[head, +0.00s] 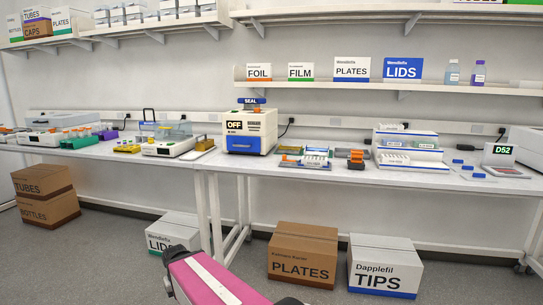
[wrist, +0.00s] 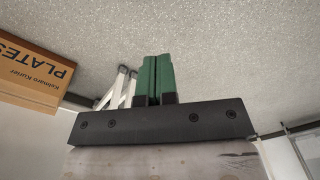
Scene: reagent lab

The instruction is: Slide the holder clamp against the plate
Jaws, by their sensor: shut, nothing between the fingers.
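My gripper (wrist: 157,62) shows in the wrist view as two green fingers pressed together, with nothing between them. It is away from the bench top, with the floor and a cardboard box behind it. In the head view a low holder (head: 292,157) with teal, yellow and orange parts lies on the bench. White and blue plate-like pieces (head: 316,157) sit beside it on the right.
The sealer (head: 248,131) marked OFF stands left of the holder. A white and blue rack unit (head: 408,150) and a display (head: 498,155) stand to the right. On the floor are PLATES (head: 303,252) and TIPS (head: 383,265) boxes. The bench's front strip is clear.

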